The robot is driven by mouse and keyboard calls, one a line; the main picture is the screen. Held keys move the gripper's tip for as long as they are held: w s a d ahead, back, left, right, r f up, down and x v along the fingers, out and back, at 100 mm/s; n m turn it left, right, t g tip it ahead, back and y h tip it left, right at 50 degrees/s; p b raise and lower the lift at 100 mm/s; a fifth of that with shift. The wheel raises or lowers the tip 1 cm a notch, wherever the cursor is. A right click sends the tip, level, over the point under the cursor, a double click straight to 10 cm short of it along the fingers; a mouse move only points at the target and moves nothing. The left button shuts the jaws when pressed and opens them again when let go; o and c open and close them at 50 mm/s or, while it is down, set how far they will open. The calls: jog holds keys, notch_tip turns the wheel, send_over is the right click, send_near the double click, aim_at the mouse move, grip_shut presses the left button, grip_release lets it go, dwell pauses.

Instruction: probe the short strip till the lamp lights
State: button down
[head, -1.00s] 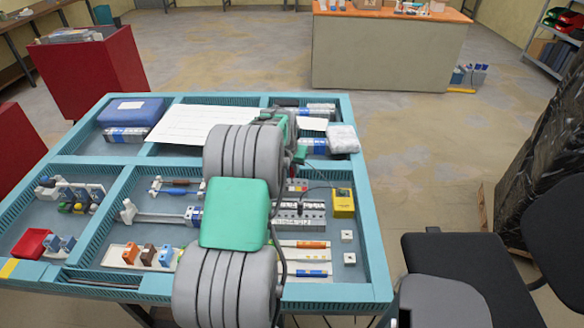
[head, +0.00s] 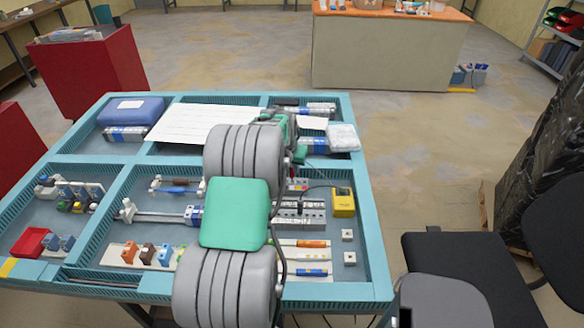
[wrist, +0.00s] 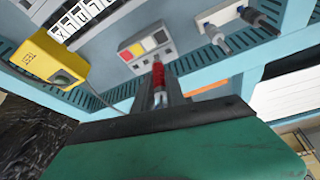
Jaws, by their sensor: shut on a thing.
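My gripper (wrist: 160,92) is shut on a red probe (wrist: 158,76) at the lower middle of the wrist view. In the head view my arm hides the gripper's fingertips and the probe. The probe's red end shows just below a small grey box with coloured squares (wrist: 146,47); I cannot tell whether it touches anything. A strip with white, black-lettered faces (wrist: 85,12) is at the top left of the wrist view, apart from the probe. A grey terminal strip (head: 300,221) lies right of my arm in the head view. I cannot make out a lit lamp.
A yellow meter (head: 343,202) with a cable stands right of the terminal strip; it also shows in the wrist view (wrist: 56,62). The blue tray's divider walls (head: 377,235) surround the compartments.

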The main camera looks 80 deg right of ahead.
jog(key=shift+f+b, duration=0.45)
jog(key=shift+f, duration=0.2)
jog(key=c, duration=1.3)
grip_release()
